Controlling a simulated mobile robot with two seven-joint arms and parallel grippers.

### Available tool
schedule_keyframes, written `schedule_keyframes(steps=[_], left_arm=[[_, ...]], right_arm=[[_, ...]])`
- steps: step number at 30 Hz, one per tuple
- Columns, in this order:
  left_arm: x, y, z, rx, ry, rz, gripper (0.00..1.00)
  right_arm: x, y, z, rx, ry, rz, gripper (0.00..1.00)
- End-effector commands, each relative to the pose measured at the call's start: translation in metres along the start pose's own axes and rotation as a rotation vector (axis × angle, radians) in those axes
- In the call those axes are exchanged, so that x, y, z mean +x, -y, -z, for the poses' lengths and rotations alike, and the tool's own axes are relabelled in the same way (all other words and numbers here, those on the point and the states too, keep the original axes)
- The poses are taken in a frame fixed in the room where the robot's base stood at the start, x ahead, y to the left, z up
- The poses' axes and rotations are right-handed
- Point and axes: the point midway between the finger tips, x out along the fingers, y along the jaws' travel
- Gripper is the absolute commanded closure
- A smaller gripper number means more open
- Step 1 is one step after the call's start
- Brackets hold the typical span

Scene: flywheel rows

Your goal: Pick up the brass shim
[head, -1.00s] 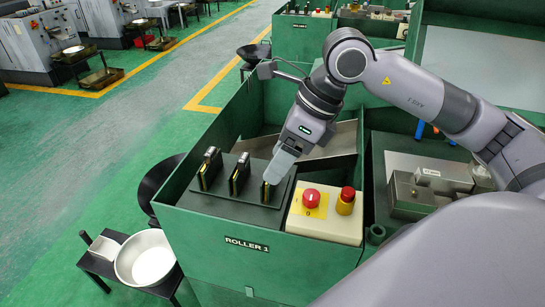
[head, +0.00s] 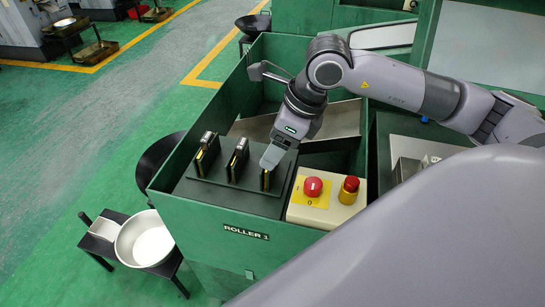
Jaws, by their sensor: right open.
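Three thin upright dark pieces with brass-coloured edges stand in a row on the dark panel (head: 225,195) of the green machine: a left one (head: 207,153), a middle one (head: 237,160) and a right one (head: 265,180). I cannot tell which brass part is the shim. My right gripper (head: 269,160) points down and is open, its tip just above the right piece and partly covering it. I cannot tell whether it touches that piece. My left gripper is not in view.
A cream box with a red button (head: 313,187) and a red-topped knob (head: 349,189) stands right of the panel. A metal chute (head: 335,122) lies behind. A white bowl (head: 145,240) and metal tray (head: 105,227) sit on a black stand at left. My right arm crosses the right side.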

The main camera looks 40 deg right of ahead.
Motion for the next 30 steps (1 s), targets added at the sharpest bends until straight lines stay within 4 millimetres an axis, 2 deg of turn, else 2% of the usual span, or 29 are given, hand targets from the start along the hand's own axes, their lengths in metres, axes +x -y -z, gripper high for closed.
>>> schedule_keyframes(steps=[6, 7, 12, 13, 23, 30], left_arm=[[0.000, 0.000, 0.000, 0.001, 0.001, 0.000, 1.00], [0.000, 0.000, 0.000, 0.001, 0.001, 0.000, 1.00], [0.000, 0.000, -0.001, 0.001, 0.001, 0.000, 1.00], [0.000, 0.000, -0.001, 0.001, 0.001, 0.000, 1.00], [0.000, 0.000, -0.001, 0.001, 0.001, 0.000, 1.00], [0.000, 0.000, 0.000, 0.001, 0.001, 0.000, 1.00]], right_arm=[[0.002, 0.000, 0.000, 0.000, 0.001, 0.000, 0.34], [0.002, 0.000, 0.000, 0.000, 0.001, 0.000, 0.37], [0.001, 0.000, 0.000, 0.000, 0.001, -0.001, 0.93], [0.001, 0.000, 0.000, 0.000, 0.001, -0.001, 1.00], [-0.001, 0.000, -0.002, 0.000, 0.003, 0.001, 1.00], [-0.023, 0.000, -0.011, -0.001, 0.007, 0.002, 1.00]])
